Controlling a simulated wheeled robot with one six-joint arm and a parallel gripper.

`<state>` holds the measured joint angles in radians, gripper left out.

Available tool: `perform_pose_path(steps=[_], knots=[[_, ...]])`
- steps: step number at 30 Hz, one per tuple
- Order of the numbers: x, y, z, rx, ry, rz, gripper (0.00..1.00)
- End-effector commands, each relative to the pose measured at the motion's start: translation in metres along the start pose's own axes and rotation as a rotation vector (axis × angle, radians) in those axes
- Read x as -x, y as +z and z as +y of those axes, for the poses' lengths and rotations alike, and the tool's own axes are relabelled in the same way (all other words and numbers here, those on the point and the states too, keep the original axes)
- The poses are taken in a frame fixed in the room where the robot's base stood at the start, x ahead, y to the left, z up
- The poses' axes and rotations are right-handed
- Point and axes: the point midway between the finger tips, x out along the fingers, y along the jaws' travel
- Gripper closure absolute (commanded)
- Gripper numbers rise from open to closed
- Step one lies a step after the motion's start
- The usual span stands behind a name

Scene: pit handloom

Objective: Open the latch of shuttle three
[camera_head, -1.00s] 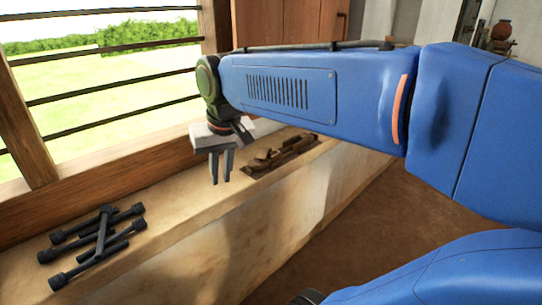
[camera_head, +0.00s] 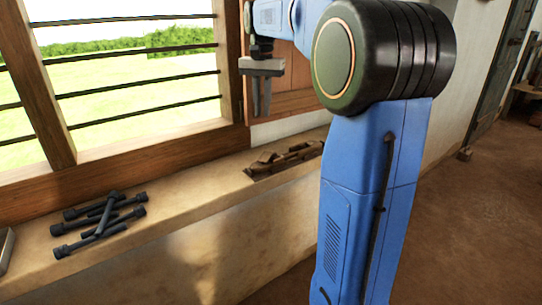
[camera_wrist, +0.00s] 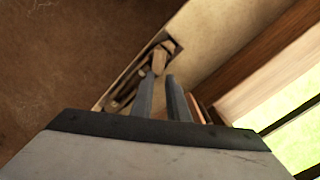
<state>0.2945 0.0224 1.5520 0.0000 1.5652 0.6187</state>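Brown wooden pieces that look like shuttles (camera_head: 290,157) lie close together on the window ledge, right of centre in the head view. They also show in the wrist view (camera_wrist: 160,58), beyond my fingertips. I cannot tell which is shuttle three, and no latch can be made out. My gripper (camera_head: 262,114) points down, up and to the left of the wooden pieces in the head view, clear of the ledge. In the wrist view my gripper (camera_wrist: 160,80) has its two fingers apart with nothing between them.
Several dark spools (camera_head: 103,217) lie crossed on the left of the ledge (camera_head: 190,205). A barred window (camera_head: 140,75) with a wooden frame stands behind the ledge. Open brown floor (camera_head: 480,220) lies to the right. The ledge between spools and wooden pieces is clear.

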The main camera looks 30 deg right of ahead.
Motion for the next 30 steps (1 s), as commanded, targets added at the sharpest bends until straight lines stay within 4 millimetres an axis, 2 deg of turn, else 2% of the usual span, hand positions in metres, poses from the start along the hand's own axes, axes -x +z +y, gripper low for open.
perform_pose_path(steps=[4,8,30], knots=[[-0.007,-0.002,0.0,-0.005,0.003,-0.004,0.86],[-0.024,-0.001,0.0,-0.005,0.003,-0.004,0.86],[-0.15,-0.001,0.0,-0.004,0.003,-0.003,0.86]])
